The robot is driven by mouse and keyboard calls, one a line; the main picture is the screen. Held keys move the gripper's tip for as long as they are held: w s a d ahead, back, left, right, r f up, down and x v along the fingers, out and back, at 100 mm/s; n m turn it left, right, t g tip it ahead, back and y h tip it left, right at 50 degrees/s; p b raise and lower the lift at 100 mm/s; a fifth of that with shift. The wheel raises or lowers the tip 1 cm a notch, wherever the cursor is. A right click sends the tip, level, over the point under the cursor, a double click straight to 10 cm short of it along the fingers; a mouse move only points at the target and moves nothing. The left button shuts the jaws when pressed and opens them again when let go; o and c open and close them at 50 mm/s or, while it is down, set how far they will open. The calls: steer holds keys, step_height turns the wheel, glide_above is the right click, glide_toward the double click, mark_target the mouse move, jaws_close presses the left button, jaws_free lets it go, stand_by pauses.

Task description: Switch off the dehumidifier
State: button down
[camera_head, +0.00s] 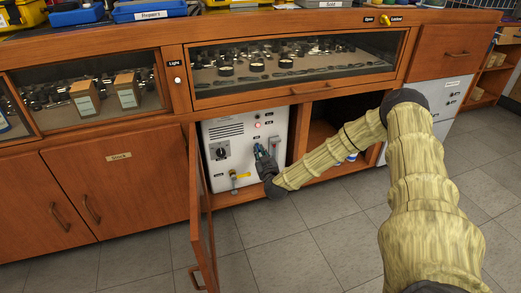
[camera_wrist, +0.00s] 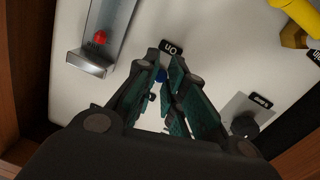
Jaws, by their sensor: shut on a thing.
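The dehumidifier appears to be the white panelled unit (camera_head: 226,168) inside the open cabinet, though I cannot read its name. It has a black dial (camera_head: 220,150), a lit red lamp (camera_head: 257,125) and a yellow valve (camera_head: 238,177). My gripper (camera_head: 260,150) reaches its front at the right of the dial. An upside-down label (camera_wrist: 171,48) reading "On" sits just beyond the fingertips.
The cabinet door (camera_head: 203,220) stands open left of the unit. In the wrist view, a gauge with a red float (camera_wrist: 100,38) and a dark knob (camera_wrist: 244,125) flank the fingers. A glass-fronted drawer (camera_head: 290,65) is above. The floor in front is clear.

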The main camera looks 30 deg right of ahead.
mark_target(258, 146)
steer(key=shift+r+g+y+p, duration=0.4)
steer(key=shift+r+g+p, duration=0.45)
steer(key=shift+p, duration=3.05)
steer(key=g+p, duration=0.1)
steer(key=p, duration=0.3)
steer(key=shift+r+g, duration=0.2)
steer(key=shift+g, duration=0.15)
steer(key=r+g+y+p, duration=0.1)
steer(key=g+p, duration=0.1)
steer(key=p, duration=0.3)
steer(key=shift+w+d+r, duration=0.1)
steer(key=shift+r, duration=0.05)
steer(key=g+p, duration=0.1)
steer(key=p, duration=0.1)
steer(key=g+p, duration=0.1)
steer(key=p, duration=0.1)
steer(key=shift+w+d+r+n+g, duration=0.1)
steer(key=shift+w+r+n+g, duration=0.1)
steer(key=shift+n+g, duration=0.15)
steer(key=shift+g+y, duration=0.3)
steer(key=shift+g, duration=0.05)
steer(key=shift+f, duration=0.1)
